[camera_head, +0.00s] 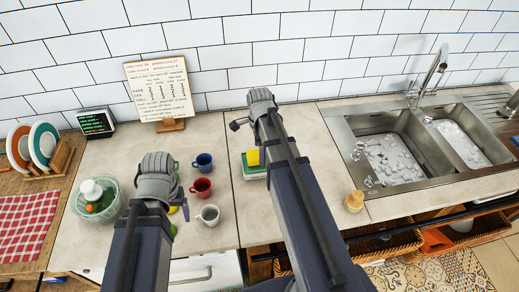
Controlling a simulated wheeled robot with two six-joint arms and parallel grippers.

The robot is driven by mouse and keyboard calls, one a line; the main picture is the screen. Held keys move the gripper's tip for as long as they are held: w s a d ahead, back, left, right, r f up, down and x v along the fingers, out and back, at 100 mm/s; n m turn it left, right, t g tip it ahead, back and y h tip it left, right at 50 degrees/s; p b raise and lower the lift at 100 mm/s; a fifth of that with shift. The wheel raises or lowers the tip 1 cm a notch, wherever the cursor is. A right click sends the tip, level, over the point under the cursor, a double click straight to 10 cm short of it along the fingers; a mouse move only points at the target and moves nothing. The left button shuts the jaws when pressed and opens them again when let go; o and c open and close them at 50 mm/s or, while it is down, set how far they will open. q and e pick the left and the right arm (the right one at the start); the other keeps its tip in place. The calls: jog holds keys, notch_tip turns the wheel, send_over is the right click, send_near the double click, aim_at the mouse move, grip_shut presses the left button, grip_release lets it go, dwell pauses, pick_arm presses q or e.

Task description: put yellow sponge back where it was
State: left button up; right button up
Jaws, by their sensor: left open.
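The yellow sponge (253,157) is near the middle of the counter, just left of my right arm. It sits on or against a green and white item (252,172); the arm hides part of both. My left gripper (170,207) is open, low over the counter left of the sponge and well apart from it. Its fingers are mostly hidden behind its own wrist. My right gripper (238,124) is beyond the sponge, towards the tiled wall, and mostly hidden by its own arm. I cannot tell whether its jaws are open.
Blue (203,162), red (201,188) and white (209,215) mugs stand between my arms. A bowl (96,198) and a dish rack (46,160) are left. A sign (160,88) stands at the back. A double sink (400,150) and a small tan bottle (354,201) are right.

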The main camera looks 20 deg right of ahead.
pick_arm(q)
notch_tip(320, 180, up, 10)
jog(key=p, duration=0.9)
jog(key=shift+r, duration=0.15)
pick_arm(e)
notch_tip(320, 180, up, 10)
jog(key=shift+r, duration=0.15)
